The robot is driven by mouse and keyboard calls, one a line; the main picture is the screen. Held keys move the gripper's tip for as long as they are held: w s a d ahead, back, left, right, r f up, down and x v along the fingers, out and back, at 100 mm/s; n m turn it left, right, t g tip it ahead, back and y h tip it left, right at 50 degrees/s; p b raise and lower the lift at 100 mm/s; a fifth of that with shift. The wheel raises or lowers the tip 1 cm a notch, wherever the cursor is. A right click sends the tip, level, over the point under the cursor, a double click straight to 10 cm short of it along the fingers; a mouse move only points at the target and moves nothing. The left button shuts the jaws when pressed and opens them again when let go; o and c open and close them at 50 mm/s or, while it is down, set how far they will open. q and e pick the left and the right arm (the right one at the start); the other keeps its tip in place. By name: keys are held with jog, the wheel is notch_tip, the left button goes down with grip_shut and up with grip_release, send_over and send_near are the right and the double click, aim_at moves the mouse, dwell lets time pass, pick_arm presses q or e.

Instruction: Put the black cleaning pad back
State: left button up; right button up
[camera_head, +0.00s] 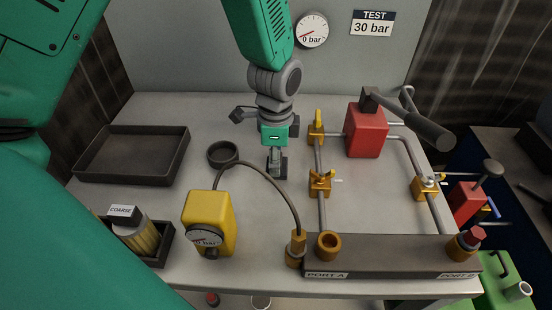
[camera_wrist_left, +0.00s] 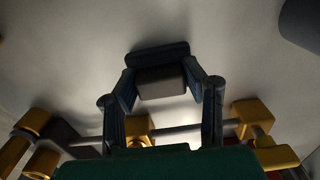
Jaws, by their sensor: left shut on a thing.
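My left gripper (camera_head: 277,160) hangs over the middle of the table, fingers down. In the left wrist view its fingers (camera_wrist_left: 160,76) are on both sides of a dark block with a grey near face, the black cleaning pad (camera_wrist_left: 158,53), and shut on it. In the head view the pad (camera_head: 284,168) shows small and dark at the fingertips, close to the tabletop; I cannot tell whether it touches. My right gripper is not in view.
A dark tray (camera_head: 130,158) and a dark ring (camera_head: 222,154) lie left of the gripper. A yellow gauge box (camera_head: 208,222) with a hose stands in front. Yellow valves (camera_head: 318,183), pipes and a red pump (camera_head: 366,132) are close on the right. A port block (camera_head: 390,258) lines the front.

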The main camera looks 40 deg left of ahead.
pick_arm(q)
jog(key=shift+f, duration=0.15)
jog(key=o, duration=1.1)
jog(key=shift+a, duration=0.1)
notch_tip(320, 180, up, 12)
jog(key=p, duration=0.2)
